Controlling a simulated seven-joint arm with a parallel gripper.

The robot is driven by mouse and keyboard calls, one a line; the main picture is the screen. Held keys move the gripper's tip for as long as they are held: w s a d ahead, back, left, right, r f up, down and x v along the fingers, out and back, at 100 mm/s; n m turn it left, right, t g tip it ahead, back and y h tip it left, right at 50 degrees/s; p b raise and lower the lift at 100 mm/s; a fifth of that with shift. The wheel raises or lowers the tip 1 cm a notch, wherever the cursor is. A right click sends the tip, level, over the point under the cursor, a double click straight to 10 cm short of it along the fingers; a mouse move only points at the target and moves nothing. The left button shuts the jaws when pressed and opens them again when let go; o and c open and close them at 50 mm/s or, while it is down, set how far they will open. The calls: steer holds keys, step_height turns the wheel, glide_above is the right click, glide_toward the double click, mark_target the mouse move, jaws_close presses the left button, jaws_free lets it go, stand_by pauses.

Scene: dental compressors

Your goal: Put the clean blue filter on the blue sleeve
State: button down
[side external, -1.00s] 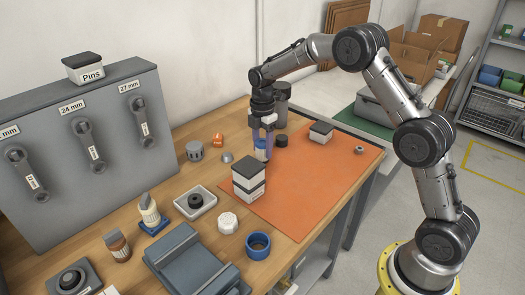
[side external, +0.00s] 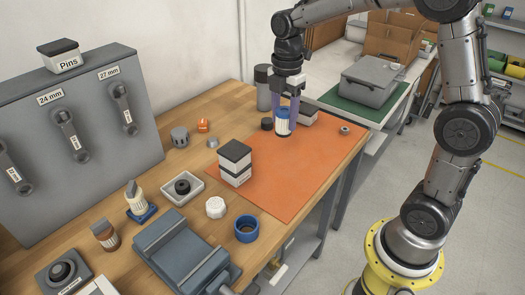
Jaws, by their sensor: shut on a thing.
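My gripper (side external: 284,108) points down over the back part of the orange mat (side external: 290,170). It is shut on a filter (side external: 283,127) with a white pleated body and blue at its top; the fingers cover part of its sides. The filter is upright; I cannot tell whether its bottom touches the mat or hangs just above. A blue ring-shaped sleeve (side external: 247,229), open at the top, stands on the bare wood near the mat's front left edge, well apart from my gripper.
A dark puck (side external: 267,124) and a lidded box (side external: 308,116) are close to my gripper. A white octagonal cap (side external: 216,207) and a grey vise (side external: 185,258) lie near the sleeve.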

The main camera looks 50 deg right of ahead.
steer(key=shift+s+m, duration=0.25)
steer(key=shift+m, duration=0.05)
steer(key=s+a+r+n, duration=0.1)
steer(key=s+a+r, duration=0.3)
steer(key=s+a, duration=1.25)
glide_above(247, 232)
steer(key=shift+f, duration=6.35)
steer(key=shift+f, duration=0.35)
steer(key=shift+f, duration=0.25)
